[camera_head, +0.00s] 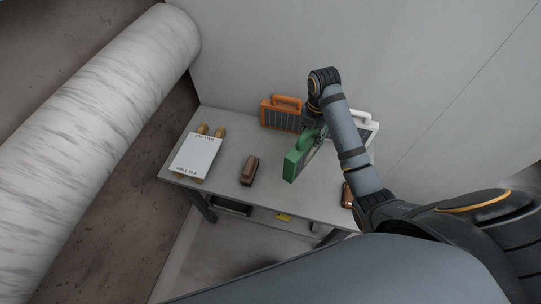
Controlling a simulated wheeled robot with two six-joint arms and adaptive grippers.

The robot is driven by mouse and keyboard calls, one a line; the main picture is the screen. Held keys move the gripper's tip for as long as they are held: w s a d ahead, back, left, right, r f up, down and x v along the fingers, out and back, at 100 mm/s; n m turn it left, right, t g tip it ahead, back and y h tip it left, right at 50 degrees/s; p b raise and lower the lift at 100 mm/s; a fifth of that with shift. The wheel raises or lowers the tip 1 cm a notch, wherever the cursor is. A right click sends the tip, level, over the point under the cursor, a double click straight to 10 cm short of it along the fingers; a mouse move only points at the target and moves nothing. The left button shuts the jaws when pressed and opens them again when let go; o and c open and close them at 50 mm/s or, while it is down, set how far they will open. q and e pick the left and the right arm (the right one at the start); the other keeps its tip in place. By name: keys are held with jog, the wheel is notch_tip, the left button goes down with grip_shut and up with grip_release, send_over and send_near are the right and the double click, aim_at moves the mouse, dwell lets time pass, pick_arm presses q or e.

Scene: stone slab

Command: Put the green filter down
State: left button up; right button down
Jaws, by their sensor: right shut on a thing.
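The green filter (294,165) is a flat green-framed panel with a handle, seen in the head view over the right half of the grey table (221,185). My right gripper (316,127) comes down from above and is shut on it near its upper edge. The filter is tilted, and I cannot tell whether its lower edge touches the table. My right arm hides part of it. My left gripper is not in view.
An orange filter (280,117) and a white filter (367,127) stand at the table's back. A white tile (196,155) lies on the left. A brown object (249,170) sits mid-table, another brown object (347,195) at the right.

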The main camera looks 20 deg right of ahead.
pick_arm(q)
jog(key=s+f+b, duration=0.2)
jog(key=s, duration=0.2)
pick_arm(e)
jog(key=w+a+f+p, duration=0.2)
jog(key=a+f+p, duration=0.2)
jog(key=a+f, duration=0.8)
jog(key=shift+a+f+p, duration=0.15)
jog(key=shift+f+p, duration=0.05)
jog(key=shift+p, duration=0.15)
jog(key=c, duration=0.8)
grip_release()
jog(key=shift+f, duration=0.1)
jog(key=shift+c, duration=0.2)
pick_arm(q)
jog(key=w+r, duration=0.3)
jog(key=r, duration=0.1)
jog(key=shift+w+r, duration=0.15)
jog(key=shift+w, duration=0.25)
